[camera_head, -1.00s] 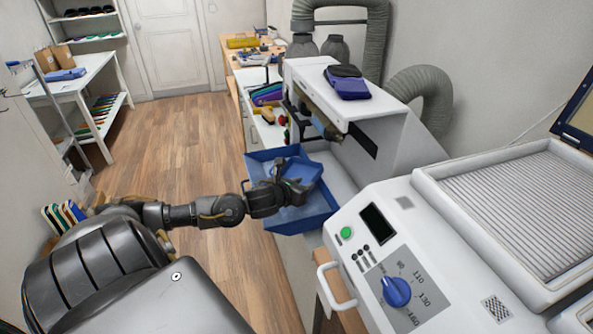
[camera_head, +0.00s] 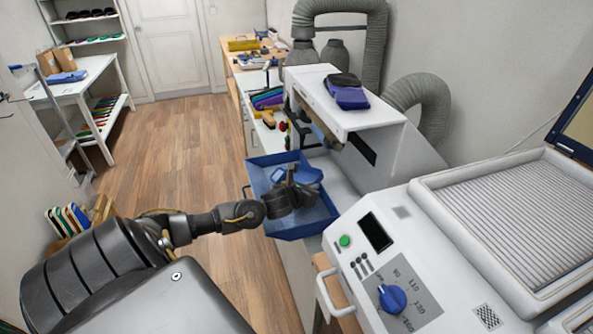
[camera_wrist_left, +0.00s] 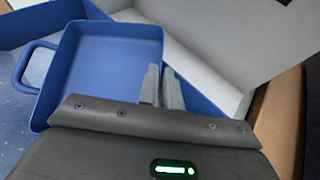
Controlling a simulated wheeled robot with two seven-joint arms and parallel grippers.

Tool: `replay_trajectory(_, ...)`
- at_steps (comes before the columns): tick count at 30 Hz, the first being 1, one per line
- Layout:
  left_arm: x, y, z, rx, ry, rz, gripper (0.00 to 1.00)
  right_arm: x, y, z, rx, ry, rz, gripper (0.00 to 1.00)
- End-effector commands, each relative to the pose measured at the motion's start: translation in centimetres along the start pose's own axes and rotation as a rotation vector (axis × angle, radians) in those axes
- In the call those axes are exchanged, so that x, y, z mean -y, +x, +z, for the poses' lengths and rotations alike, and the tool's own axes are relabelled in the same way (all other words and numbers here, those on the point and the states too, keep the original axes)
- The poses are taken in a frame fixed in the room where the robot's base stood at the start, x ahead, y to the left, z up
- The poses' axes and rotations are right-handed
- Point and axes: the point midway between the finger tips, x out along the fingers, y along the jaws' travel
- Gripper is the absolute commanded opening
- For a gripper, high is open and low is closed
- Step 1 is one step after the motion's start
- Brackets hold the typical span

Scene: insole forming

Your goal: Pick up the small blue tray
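The small blue tray (camera_head: 308,176) has a loop handle at its left and lies over the larger blue bin (camera_head: 262,163). My left gripper (camera_head: 292,178) is at the small tray and hides part of it in the head view. In the left wrist view the small tray (camera_wrist_left: 105,60) looks empty. There my left gripper's fingers (camera_wrist_left: 161,86) straddle its right wall, one inside and one outside. They are close together and look shut on that wall. Whether the tray is clear of the bin's floor I cannot tell. My right gripper is out of view.
A white machine (camera_head: 385,290) with a blue dial stands at the right of the bin. A white housing (camera_head: 365,118) with a dark blue item on top rises behind it. The wooden floor (camera_head: 190,130) at the left is open.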

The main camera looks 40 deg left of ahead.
Motion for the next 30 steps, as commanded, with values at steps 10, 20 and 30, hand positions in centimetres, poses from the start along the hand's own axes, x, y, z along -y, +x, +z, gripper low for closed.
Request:
replay_trajectory(10,0.0,0.0,0.1,0.002,0.0,0.0,0.0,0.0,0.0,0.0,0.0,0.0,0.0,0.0)
replay_trajectory(20,0.0,-0.3,1.0,0.005,0.002,0.0,0.0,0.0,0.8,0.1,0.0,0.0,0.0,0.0)
replay_trajectory(30,0.1,-7.8,6.4,0.005,0.013,-0.001,0.0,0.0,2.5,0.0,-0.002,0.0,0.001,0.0)
